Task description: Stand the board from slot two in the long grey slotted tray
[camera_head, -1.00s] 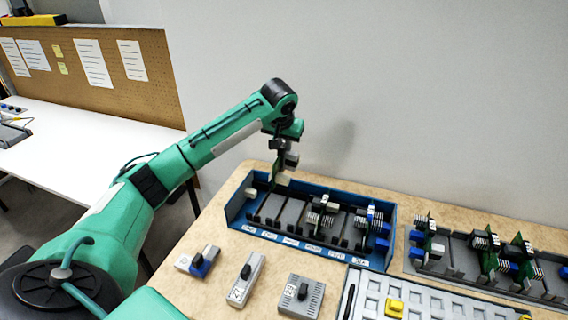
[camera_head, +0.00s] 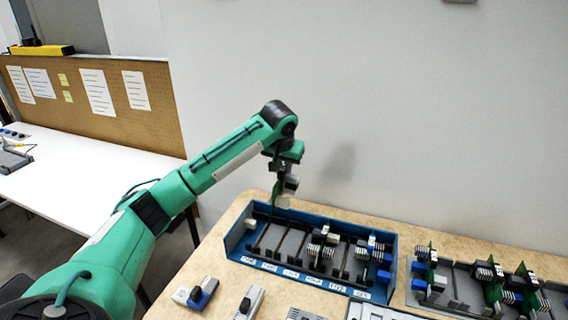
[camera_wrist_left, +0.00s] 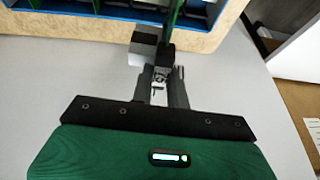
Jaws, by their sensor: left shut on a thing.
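My left gripper (camera_head: 286,178) is shut on a green board (camera_head: 275,194), held upright over the left end of the blue bin (camera_head: 240,233). In the left wrist view the gripper (camera_wrist_left: 158,75) shows with the board's green edge (camera_wrist_left: 172,14) beyond it and a white-and-black block beside it. Whether the board's lower edge is clear of the bin's slots I cannot tell. The long grey slotted tray (camera_head: 460,290) is at the right, with several green boards standing in it and bare slots towards its left part. My right gripper is not in view.
The blue bin has labels along its front and other boards standing in its right half. Small grey modules (camera_head: 196,294) lie in front of it. A wall rises behind the table. A white bench (camera_head: 80,165) stands at the far left.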

